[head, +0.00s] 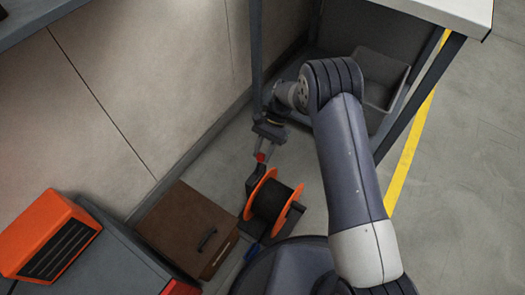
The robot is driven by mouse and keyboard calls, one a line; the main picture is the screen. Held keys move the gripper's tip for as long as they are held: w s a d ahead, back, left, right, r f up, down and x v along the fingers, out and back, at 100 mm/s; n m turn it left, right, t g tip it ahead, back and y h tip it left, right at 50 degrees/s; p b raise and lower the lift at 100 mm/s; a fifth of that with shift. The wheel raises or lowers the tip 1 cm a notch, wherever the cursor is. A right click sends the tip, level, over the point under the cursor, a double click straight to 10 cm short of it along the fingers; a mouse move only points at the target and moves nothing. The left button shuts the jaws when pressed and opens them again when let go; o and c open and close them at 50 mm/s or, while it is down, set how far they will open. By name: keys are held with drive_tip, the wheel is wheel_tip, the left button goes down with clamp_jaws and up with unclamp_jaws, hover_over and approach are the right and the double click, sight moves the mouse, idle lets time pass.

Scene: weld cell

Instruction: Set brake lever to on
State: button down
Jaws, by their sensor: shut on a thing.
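A wire spool (272,201) with orange flanges and dark wire sits in a dark stand on the floor, left of my arm. A dark lever (252,180) with a red tip (260,157) rises from the far end of the stand; I take it to be the brake lever. My gripper (263,150) reaches down to the red tip and is shut on it. The jaws partly cover the tip. Any on or off marking is too small to read.
A brown box (188,228) with a dark handle stands left of the spool. An orange machine (45,238) sits on a grey cabinet at lower left. A bench (455,10) with a grey bin (384,82) on its lower shelf stands behind my arm. Wall panels close the left side.

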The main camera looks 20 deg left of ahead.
drive_tip(key=shift+w+d+f, duration=0.1)
drive_tip(key=shift+w+f, duration=0.1)
drive_tip(key=shift+w, duration=0.1)
drive_tip(key=c, duration=1.4)
unclamp_jaws()
drive_tip(key=o, duration=0.3)
drive_tip(key=shift+r, duration=0.1)
drive_tip(key=p+v, duration=0.2)
drive_tip(key=v, duration=0.8)
drive_tip(key=shift+r+p, duration=0.3)
drive_tip(key=shift+w+d, duration=0.1)
